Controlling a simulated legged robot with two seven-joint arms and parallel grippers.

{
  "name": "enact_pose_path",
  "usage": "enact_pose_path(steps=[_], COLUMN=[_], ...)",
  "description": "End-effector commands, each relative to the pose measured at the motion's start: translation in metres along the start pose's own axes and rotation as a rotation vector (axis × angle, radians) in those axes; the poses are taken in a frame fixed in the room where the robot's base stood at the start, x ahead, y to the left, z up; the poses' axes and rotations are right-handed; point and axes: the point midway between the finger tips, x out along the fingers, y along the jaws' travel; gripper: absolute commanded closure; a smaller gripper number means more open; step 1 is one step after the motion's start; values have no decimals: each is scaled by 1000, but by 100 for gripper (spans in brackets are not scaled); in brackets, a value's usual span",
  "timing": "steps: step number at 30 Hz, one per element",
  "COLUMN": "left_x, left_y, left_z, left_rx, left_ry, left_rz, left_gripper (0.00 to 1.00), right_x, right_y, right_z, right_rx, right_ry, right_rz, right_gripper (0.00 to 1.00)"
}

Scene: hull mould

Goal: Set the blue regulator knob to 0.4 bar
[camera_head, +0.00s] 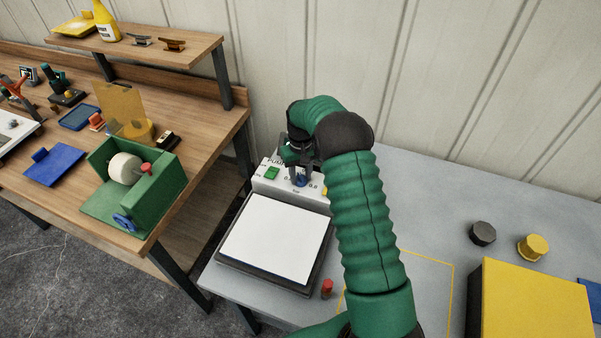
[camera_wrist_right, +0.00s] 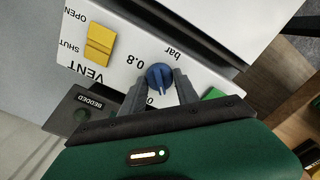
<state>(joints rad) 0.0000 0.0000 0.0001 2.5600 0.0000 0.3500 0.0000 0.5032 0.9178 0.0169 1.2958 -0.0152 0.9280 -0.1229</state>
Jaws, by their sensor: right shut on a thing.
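The blue regulator knob (camera_head: 301,181) is on the front of a white control panel (camera_wrist_right: 125,62), beyond a white square plate. In the right wrist view the knob (camera_wrist_right: 159,77) sits between the labels 0.8 and 0, with "bar" printed near it. My right gripper (camera_wrist_right: 160,93) is shut on the knob, with one grey finger on each side. In the head view my right gripper (camera_head: 299,168) reaches down to the panel and partly covers the knob and its scale. I cannot read the knob's exact setting. My left gripper is not in view.
A yellow vent switch (camera_wrist_right: 99,42) and a dark "BEDDED" lamp (camera_wrist_right: 80,116) are close to the knob. A green button (camera_head: 271,173) is on its left. The black-framed white plate (camera_head: 278,238), a red peg (camera_head: 327,288) and a yellow box (camera_head: 530,305) are nearer.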

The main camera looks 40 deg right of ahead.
Motion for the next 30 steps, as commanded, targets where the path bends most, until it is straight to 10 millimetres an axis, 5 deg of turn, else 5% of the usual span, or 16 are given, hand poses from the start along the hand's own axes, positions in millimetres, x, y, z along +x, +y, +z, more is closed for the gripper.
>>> enact_pose_path(steps=[18,30], left_x=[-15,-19], left_y=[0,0], left_z=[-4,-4], left_rx=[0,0], left_ry=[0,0], left_rz=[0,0], left_gripper=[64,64], right_x=[-2,-2], right_y=[1,2], right_z=[-1,-1], right_rx=[-569,-800], right_ry=[3,3], right_rz=[2,4], right_gripper=[100,100])
